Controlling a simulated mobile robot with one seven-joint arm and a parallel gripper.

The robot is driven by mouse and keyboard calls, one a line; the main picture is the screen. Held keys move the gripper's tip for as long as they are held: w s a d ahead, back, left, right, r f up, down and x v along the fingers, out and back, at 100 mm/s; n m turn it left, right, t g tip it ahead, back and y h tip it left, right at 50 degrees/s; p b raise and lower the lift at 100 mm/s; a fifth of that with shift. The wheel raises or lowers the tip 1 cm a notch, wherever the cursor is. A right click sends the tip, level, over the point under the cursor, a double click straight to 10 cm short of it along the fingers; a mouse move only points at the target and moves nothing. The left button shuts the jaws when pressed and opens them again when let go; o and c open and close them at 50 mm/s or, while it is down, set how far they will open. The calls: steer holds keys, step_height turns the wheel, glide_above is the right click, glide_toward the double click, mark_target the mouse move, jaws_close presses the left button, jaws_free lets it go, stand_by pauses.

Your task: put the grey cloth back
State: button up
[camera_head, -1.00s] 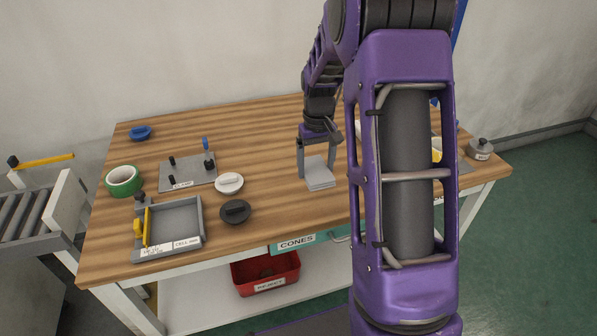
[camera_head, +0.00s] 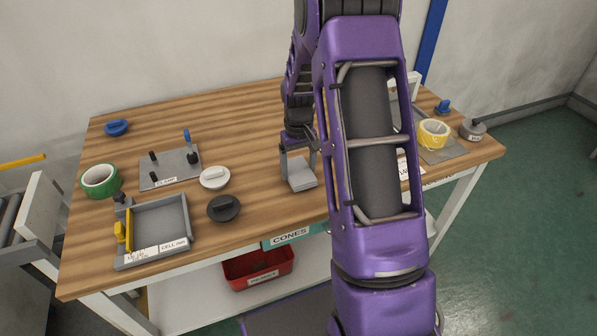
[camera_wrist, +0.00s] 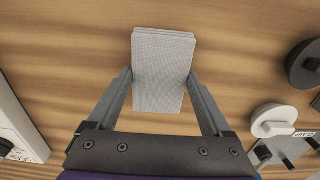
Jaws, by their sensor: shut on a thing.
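The grey cloth (camera_head: 302,178) is a flat, folded, layered rectangle near the middle of the wooden table. My gripper (camera_head: 299,163) comes down over it from above, with one finger at each side. In the wrist view the cloth (camera_wrist: 163,62) sits between both fingertips, which touch its left and right edges. My gripper (camera_wrist: 161,78) is shut on it. I cannot tell whether the cloth rests on the table or hangs just above it.
Left of the cloth are a white spool (camera_head: 214,178), a dark spool (camera_head: 223,208), a clamp plate (camera_head: 170,170), a grey tray (camera_head: 160,222) and green tape (camera_head: 101,181). Yellow tape (camera_head: 433,134) is on the right. Bare wood (camera_head: 220,120) lies behind.

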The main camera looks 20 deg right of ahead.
mark_target(298, 171)
steer(key=shift+f, duration=0.7)
steer(key=shift+f, duration=0.15)
steer(key=o, duration=1.1)
step_height(298, 171, up, 12)
steer(key=shift+r+p, duration=0.2)
steer(key=shift+p, duration=0.5)
